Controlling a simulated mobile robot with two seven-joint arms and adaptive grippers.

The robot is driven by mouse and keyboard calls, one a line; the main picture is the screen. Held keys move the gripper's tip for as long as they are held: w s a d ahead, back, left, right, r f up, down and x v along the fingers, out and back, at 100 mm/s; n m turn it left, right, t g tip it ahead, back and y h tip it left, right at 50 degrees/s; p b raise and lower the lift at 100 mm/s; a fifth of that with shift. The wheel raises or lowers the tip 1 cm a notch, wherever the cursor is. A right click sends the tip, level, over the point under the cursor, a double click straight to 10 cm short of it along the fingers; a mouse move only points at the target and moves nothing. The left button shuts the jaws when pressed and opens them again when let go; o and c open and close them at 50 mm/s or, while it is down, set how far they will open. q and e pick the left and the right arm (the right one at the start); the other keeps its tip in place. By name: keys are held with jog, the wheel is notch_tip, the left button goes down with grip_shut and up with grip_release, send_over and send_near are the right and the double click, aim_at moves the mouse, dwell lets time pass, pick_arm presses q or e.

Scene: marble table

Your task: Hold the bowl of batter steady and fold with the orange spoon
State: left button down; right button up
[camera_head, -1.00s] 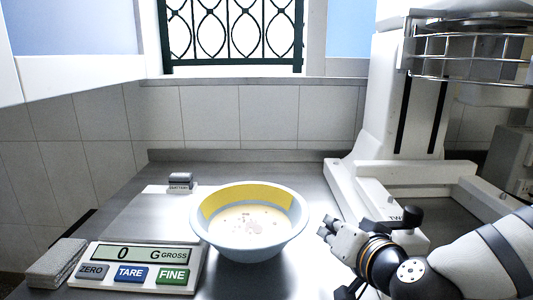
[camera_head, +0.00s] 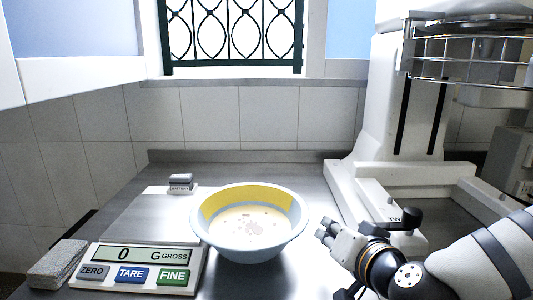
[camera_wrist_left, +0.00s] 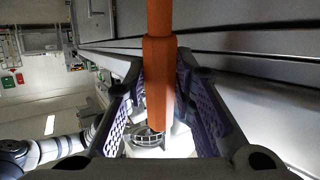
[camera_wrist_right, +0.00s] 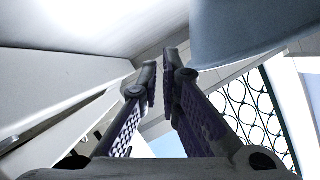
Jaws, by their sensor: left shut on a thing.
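The pale blue bowl (camera_head: 249,247) stands upright on the steel counter. It has a yellow inner band and holds pale batter (camera_head: 247,225) with darker bits. My right gripper (camera_head: 322,227) is just right of the bowl, apart from it. In the right wrist view, its fingers (camera_wrist_right: 161,72) are narrowly parted with nothing between them, and the bowl's side (camera_wrist_right: 240,35) is at upper right. My left gripper (camera_wrist_left: 158,75) is shut on the orange spoon's handle (camera_wrist_left: 159,70) in the left wrist view. The spoon's far end is hidden, and the left arm is outside the head view.
A scale (camera_head: 135,254) reading 0 g stands left of the bowl, with a grey block (camera_head: 58,262) beside it. A small dark-topped block (camera_head: 180,183) is behind. A large white machine (camera_head: 400,130) with a wire guard stands at right. Some counter behind the bowl is clear.

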jog(key=shift+o, duration=0.7)
jog(key=v, duration=0.7)
jog(key=shift+s, duration=0.25)
jog(key=shift+r, duration=0.1)
